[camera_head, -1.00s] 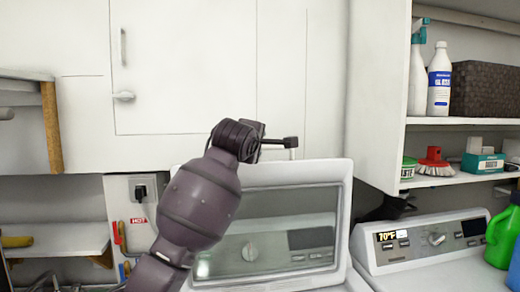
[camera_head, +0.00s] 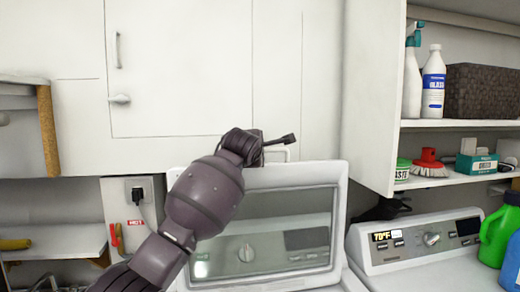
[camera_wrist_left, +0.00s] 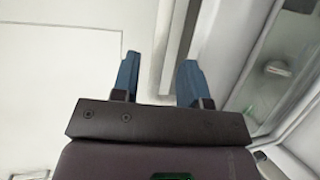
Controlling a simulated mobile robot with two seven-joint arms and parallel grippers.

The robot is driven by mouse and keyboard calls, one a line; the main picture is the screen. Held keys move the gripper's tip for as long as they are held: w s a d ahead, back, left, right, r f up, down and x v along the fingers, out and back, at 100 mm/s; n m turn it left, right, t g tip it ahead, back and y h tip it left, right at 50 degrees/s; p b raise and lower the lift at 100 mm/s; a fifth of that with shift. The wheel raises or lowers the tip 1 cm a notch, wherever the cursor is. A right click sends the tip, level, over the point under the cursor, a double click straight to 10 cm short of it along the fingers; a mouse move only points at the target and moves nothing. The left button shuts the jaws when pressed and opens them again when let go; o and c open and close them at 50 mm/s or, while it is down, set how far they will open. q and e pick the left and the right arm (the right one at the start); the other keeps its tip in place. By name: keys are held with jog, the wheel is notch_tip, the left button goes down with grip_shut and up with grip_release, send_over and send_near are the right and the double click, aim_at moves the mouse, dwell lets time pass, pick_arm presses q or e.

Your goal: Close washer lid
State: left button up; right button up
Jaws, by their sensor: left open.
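The washer lid (camera_head: 320,210) stands raised, with a white frame and a large glass window, in the lower middle of the head view. The washer's dial shows in the window. My left gripper (camera_head: 291,139) is at the lid's top edge, seen side-on; my arm covers the lid's left part. In the left wrist view, the two blue fingers of my left gripper (camera_wrist_left: 160,75) are apart. A pale edge runs between them, near the right finger, and the lid's glass (camera_wrist_left: 275,65) is to the right. I cannot tell whether a finger touches the lid. My right gripper is not in view.
White cabinet doors (camera_head: 180,70) rise close behind the lid. A second machine with a control panel (camera_head: 425,240) stands at right, with green and blue jugs beside it. Shelves (camera_head: 460,123) above it hold bottles, a basket and a brush.

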pick_arm(q)
jog(key=shift+p+x, duration=0.7)
jog(key=shift+x, duration=1.4)
jog(key=shift+c, duration=0.2)
grip_shut()
